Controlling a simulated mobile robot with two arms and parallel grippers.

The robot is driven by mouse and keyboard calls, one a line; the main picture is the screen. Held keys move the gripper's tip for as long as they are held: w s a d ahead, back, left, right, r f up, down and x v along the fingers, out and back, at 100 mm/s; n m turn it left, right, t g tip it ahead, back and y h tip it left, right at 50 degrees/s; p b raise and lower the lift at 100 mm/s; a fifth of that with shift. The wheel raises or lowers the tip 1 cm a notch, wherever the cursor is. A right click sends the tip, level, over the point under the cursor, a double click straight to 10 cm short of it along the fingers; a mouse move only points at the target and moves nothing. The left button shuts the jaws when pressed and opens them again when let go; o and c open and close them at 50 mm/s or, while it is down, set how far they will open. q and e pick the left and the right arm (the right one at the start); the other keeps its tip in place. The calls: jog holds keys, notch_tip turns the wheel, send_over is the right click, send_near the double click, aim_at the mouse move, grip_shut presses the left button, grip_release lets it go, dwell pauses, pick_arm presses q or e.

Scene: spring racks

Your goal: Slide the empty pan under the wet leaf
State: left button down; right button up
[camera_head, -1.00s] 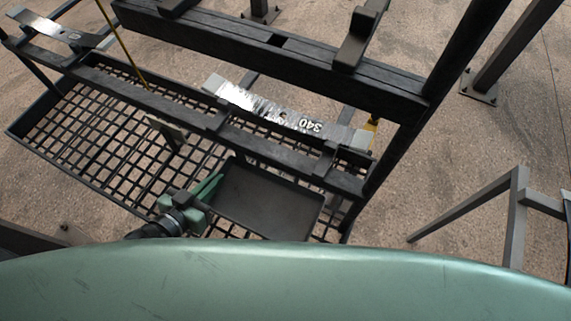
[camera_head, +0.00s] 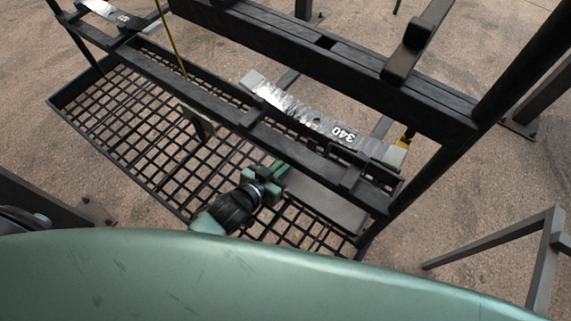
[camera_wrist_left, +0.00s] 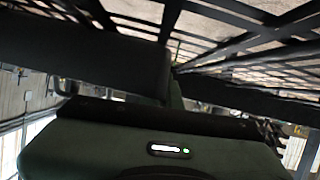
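The wet leaf is the shiny steel leaf spring marked 340 (camera_head: 300,112), lying across the rack's rails with glistening streaks. The fingertips are not clear. In the left wrist view a dark slab, probably the pan (camera_wrist_left: 80,55), fills the left side. My right gripper is not in view.
The black front rail (camera_head: 215,105) runs close above the pan and my gripper. The mesh shelf (camera_head: 150,135) has open room at left, with a small upright plate (camera_head: 197,122) on it. A second leaf spring (camera_head: 108,12) lies at the far left. A post stands at right.

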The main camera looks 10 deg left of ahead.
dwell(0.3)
pick_arm(q)
jog(key=c, duration=2)
grip_release()
jog(key=shift+f, duration=0.15)
jog(key=o, duration=0.4)
jog(key=shift+c, duration=0.2)
jog(key=shift+r, duration=0.2)
jog(key=v, duration=0.7)
jog(key=shift+s+a, duration=0.15)
jog(key=shift+s, duration=0.05)
